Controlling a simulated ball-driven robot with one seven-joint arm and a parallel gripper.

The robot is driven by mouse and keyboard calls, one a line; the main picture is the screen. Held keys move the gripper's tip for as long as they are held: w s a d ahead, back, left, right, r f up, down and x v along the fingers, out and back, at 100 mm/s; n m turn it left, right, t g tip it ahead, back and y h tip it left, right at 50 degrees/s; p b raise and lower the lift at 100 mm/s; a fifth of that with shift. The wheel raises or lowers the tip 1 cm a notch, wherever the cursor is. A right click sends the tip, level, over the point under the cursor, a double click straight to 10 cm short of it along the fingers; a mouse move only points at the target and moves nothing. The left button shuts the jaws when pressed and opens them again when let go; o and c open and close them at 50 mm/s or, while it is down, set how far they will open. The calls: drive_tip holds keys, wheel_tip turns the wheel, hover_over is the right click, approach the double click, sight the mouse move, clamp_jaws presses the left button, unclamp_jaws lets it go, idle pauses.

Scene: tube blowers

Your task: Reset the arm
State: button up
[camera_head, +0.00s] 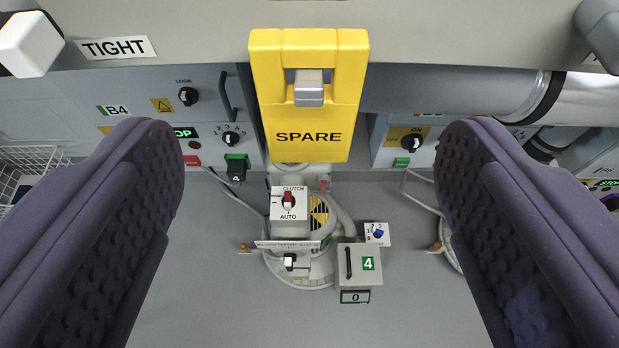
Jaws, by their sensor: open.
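My gripper (309,235) fills both sides of the head camera view. Its two purple, ridged fingers stand wide apart, with nothing between them. Beyond the gap, farther off and lower, is a machine unit with a white CLUTCH/AUTO panel (289,204) that has a red knob. A yellow plate marked SPARE (306,110) hangs at the top middle on a grey peg, above and beyond the fingers. The fingers touch none of these.
A grey beam with a TIGHT label (115,47) crosses the top. A control panel marked B4 (150,90) is at left, another panel with an ON knob (412,143) at right. A large pipe (450,92) runs at upper right. A white wire basket (28,163) sits far left. Grey floor (210,290) is open.

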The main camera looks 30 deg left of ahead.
drive_tip(key=w+d+r+m+t+h+b, duration=0.1)
drive_tip(key=w+d+r, duration=0.25)
drive_tip(key=r, duration=0.35)
drive_tip(key=w+d+r+m+h, duration=0.1)
drive_tip(key=w+d+r, duration=0.1)
drive_tip(key=d+r, duration=0.3)
drive_tip(key=w+d+r+m+t+b, duration=0.1)
drive_tip(key=w+d+r, duration=0.2)
drive_tip(key=r, duration=0.5)
drive_tip(key=s+d+r+m+t+h, duration=0.1)
drive_tip(key=s+d+r+h, duration=0.1)
drive_tip(key=s+d+r, duration=0.3)
drive_tip(key=s+d+r+m+h+b, duration=0.1)
drive_tip(key=s+d+r, duration=0.4)
drive_tip(key=d+r, duration=0.6)
wheel_tip(320, 180, up, 7)
drive_tip(key=shift+s+d+r+m+t+h+b, duration=0.15)
drive_tip(key=shift+d+m+t+h+b, duration=0.2)
drive_tip(key=shift+m+h, duration=0.5)
drive_tip(key=shift+a, duration=0.1)
